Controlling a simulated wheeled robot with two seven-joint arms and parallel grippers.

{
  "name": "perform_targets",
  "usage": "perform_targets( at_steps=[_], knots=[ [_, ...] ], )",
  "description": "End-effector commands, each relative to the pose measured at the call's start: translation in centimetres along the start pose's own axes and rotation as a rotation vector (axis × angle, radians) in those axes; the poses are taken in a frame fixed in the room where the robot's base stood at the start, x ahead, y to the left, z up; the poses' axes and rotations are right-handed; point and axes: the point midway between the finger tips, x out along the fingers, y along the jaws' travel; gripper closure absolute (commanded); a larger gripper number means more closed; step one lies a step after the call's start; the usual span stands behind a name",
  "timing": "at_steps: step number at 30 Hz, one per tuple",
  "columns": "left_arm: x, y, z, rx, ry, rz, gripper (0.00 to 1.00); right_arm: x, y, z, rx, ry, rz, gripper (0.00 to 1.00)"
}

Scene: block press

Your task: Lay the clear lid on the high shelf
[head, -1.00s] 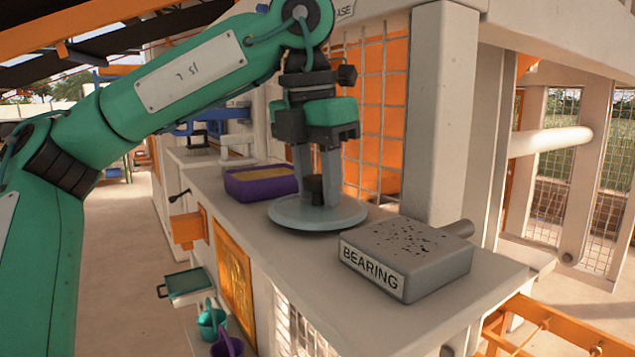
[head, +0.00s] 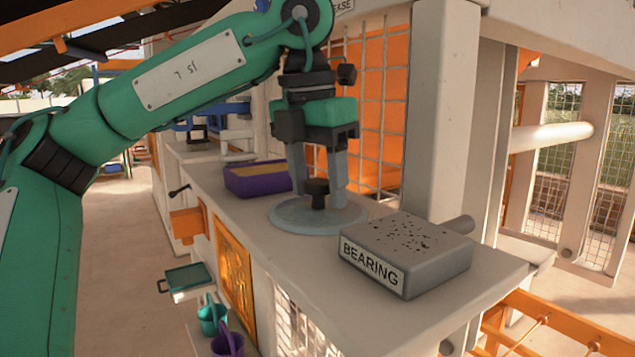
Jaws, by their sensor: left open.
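The clear lid (head: 290,217) is a pale, round, bluish disc with a dark knob (head: 317,192) at its middle. It lies flat on the grey worktop. My left gripper (head: 319,203) is above the lid, pointing down. Its two fingers are apart on either side of the knob, with gaps showing between them and it. My right gripper is not in view. I cannot tell which surface is the high shelf.
A grey box labelled BEARING (head: 405,253) stands just right of the lid. A purple tray (head: 258,180) with yellowish contents is behind left. An orange mesh panel (head: 380,110) and a thick pale post (head: 437,120) rise behind. The counter's front left is clear.

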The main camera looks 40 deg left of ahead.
Motion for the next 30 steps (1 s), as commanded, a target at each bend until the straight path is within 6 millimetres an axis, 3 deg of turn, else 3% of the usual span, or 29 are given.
perform_targets(
  at_steps=[7, 18, 30],
  knots=[
    [-4.1, -0.1, 0.0, -0.001, -0.003, -0.001, 0.45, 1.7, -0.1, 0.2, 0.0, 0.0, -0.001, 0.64],
    [-9.9, -0.1, 0.0, -0.001, -0.004, 0.001, 0.45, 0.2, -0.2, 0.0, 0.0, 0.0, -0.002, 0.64],
    [-11.6, 0.0, 0.0, 0.0, -0.001, 0.0, 0.45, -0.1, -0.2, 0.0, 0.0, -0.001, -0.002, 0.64]
  ],
)
